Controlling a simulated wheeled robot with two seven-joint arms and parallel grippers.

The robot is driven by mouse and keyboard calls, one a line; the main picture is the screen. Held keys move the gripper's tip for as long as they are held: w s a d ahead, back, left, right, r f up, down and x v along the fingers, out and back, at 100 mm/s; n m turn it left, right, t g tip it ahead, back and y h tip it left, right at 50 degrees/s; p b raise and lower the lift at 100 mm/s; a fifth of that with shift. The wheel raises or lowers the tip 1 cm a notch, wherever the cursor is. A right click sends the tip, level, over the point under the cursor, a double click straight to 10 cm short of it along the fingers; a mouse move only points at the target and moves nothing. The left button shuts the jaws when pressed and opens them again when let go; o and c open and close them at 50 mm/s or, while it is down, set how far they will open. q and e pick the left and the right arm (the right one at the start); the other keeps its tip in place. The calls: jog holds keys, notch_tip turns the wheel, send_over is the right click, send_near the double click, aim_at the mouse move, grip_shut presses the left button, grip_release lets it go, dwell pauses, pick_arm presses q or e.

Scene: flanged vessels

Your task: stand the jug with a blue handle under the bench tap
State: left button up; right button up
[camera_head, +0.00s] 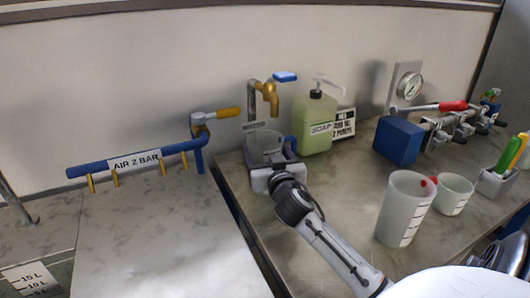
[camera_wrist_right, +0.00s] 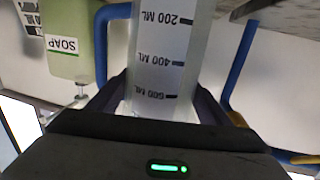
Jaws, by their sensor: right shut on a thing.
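The clear jug with a blue handle (camera_head: 262,145) is at the back left of the bench, upright. Its blue handle (camera_head: 290,143) points right, toward the soap bottle. My right gripper (camera_head: 273,168) is shut on the jug from the front; the wrist view shows the jug's wall (camera_wrist_right: 160,55) with its ML marks between the fingers. The brass bench tap (camera_head: 268,92) with a blue lever has its spout just above the jug's mouth in the head view. I cannot tell whether the jug's base touches the bench. My left gripper is not in view.
A green soap bottle (camera_head: 314,125) stands close right of the jug. A blue air pipe (camera_head: 130,162) with a yellow-handled valve is to the left.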

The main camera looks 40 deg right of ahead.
jog(key=shift+f, duration=0.25)
jog(key=o, duration=1.1)
jog(key=shift+r, duration=0.1)
jog(key=b+v, duration=0.1)
jog(key=v, duration=1.1)
